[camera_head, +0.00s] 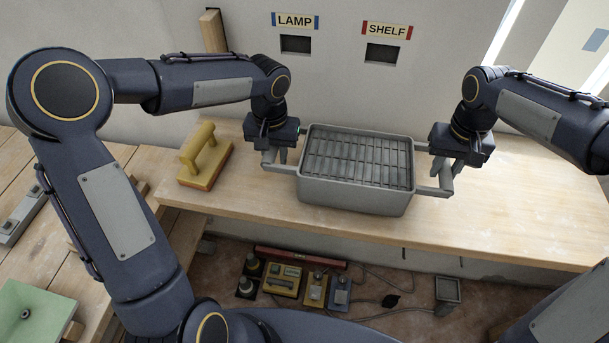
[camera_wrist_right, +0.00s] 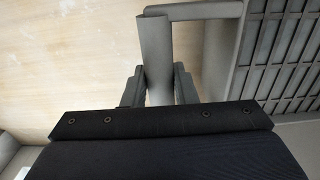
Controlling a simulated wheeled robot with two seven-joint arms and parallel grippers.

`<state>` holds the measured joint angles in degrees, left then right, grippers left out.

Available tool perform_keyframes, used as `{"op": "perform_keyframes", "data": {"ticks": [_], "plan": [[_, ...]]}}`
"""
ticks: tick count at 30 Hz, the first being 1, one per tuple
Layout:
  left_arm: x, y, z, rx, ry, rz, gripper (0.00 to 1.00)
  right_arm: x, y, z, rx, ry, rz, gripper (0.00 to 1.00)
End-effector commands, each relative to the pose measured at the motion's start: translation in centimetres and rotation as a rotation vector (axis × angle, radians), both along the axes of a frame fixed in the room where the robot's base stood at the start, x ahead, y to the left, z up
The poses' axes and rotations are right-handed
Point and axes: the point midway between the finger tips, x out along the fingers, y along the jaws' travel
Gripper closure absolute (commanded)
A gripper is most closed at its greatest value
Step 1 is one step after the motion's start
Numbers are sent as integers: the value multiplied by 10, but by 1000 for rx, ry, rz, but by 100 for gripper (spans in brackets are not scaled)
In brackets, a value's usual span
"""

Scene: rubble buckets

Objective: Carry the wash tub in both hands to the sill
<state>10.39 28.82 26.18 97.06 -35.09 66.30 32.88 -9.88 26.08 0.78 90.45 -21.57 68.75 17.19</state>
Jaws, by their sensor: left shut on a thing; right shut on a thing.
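The grey wash tub (camera_head: 358,196) is at the middle of the head view, over the wooden sill (camera_head: 480,215) along the wall. A dark ribbed grid shows inside its rim. I cannot tell whether its base touches the wood. My left gripper (camera_head: 277,155) is shut on the tub's left handle (camera_head: 275,167). My right gripper (camera_head: 456,165) is shut on the right handle (camera_head: 440,191). In the right wrist view the handle bar (camera_wrist_right: 157,60) runs between the fingers (camera_wrist_right: 158,88), with the tub's rim (camera_wrist_right: 245,48) to the right.
A yellow float with a handle (camera_head: 205,157) lies on the sill left of the tub. Wall slots labelled LAMP (camera_head: 295,44) and SHELF (camera_head: 385,53) are behind. Chargers or tools (camera_head: 300,287) and cables lie on the floor below. A green tray (camera_head: 35,312) is lower left. The sill's right part is clear.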

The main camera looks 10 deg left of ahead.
Motion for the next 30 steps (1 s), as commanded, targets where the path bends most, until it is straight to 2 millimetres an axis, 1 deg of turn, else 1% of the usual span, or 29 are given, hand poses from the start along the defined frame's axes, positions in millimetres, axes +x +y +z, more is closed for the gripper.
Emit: {"op": "perform_keyframes", "data": {"ticks": [1, 7, 8, 12, 20, 23, 26, 30], "plan": [[1, 0, -6, 1, -3, 1, 100, 1, -1, -6, -1, -2, -1, 100], [1, 0, -20, 1, -2, 1, 100, 0, -1, -20, -1, -2, -1, 100], [0, 1, -16, 1, 0, 1, 71, 0, -1, -16, -1, 0, -1, 71], [0, 1, -15, 1, 0, 1, 53, 0, -1, -15, -1, 0, -1, 53], [0, 0, -15, 0, 0, 0, 53, 0, 0, -15, 0, 0, 0, 53], [0, 0, -10, 1, -2, 1, 53, 0, 0, -15, 0, 0, 0, 53], [1, 0, 3, 1, -6, 1, 53, 0, 0, -15, 0, 0, 0, 53], [1, 0, 32, 1, -7, 1, 53, 0, 0, -15, 0, 0, 0, 53]]}}
